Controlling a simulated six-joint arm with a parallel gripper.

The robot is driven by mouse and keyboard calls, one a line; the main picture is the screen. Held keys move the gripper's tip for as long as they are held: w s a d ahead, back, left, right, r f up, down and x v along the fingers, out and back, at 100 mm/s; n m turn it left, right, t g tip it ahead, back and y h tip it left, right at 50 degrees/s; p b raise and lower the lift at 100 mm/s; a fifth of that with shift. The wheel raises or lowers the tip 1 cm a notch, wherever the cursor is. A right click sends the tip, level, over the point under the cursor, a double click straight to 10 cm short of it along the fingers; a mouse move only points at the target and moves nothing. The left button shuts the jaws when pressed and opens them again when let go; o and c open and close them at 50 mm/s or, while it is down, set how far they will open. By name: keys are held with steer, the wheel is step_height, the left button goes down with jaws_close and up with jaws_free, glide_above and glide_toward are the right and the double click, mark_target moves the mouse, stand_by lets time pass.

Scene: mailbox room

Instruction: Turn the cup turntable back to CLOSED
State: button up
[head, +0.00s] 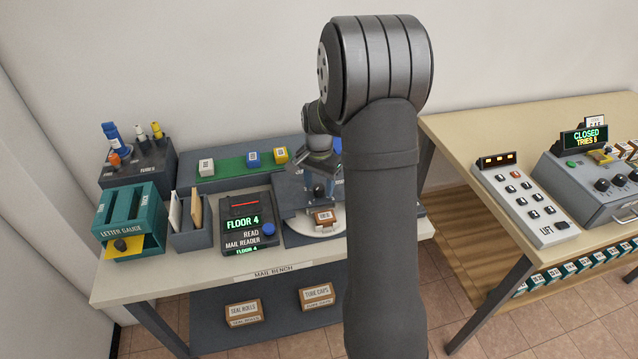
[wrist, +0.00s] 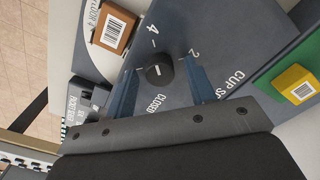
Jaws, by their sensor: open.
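The cup turntable is a white disc (head: 302,228) partly under a dark grey housing, and its edge shows in the wrist view (wrist: 95,48). A brown box with a barcode label (head: 323,217) sits on its exposed part and also shows in the wrist view (wrist: 114,28). In the wrist view a round black knob (wrist: 158,71) with a short white mark stands among the labels 4, 2 and CLOSED. I cannot tell which label the mark points to. My gripper (head: 321,192) is open over the housing, its blue fingers on either side of the knob; contact is unclear.
A yellow box (wrist: 296,83) stands on a green strip at the right of the wrist view. The mail reader (head: 248,222) reads FLOOR 4, left of the turntable. My arm hides the bench's right part. A second table (head: 465,138) with a lift panel stands to the right.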

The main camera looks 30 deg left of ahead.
jaws_close()
